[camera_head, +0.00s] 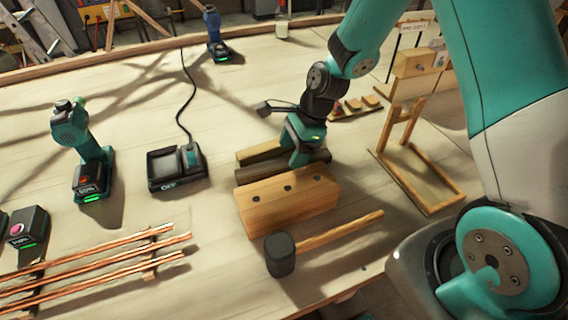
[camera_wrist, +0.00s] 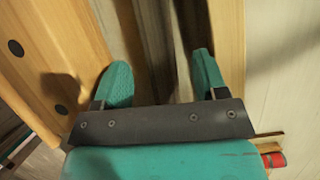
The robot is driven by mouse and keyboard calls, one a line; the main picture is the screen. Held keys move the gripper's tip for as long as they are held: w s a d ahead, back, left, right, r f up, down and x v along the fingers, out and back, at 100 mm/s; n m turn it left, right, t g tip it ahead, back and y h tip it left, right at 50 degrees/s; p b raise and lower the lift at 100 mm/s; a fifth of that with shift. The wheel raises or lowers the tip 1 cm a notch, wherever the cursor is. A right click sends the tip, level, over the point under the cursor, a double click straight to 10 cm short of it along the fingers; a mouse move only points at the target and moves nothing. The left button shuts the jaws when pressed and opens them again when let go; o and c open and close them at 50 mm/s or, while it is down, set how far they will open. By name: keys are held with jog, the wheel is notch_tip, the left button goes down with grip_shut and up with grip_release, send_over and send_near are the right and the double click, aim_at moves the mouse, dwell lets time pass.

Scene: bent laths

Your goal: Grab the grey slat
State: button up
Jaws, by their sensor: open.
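A dark grey-brown slat (camera_head: 262,173) lies behind the drilled wooden block. It looks like the grey slat, though shadow makes its colour hard to tell. In the wrist view the slat (camera_wrist: 156,45) runs lengthwise between my two teal fingers. My gripper (camera_head: 302,160) points down over it and is open, with one finger on each side. The fingers (camera_wrist: 161,80) stand apart from each other with a gap around the slat. Whether the fingertips reach below its top edge cannot be told. My gripper hides part of the slat in the head view.
A wooden block with dark holes (camera_head: 288,200) stands in front, close to one finger. A pale wooden piece (camera_head: 258,151) lies behind, close to the other. A mallet (camera_head: 281,254), a charger (camera_head: 176,166) and a wooden stand (camera_head: 420,180) surround this spot.

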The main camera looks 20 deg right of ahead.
aim_at(287, 161)
jog(key=shift+x, duration=1.6)
jog(key=c, duration=1.1)
jog(key=shift+o, duration=0.2)
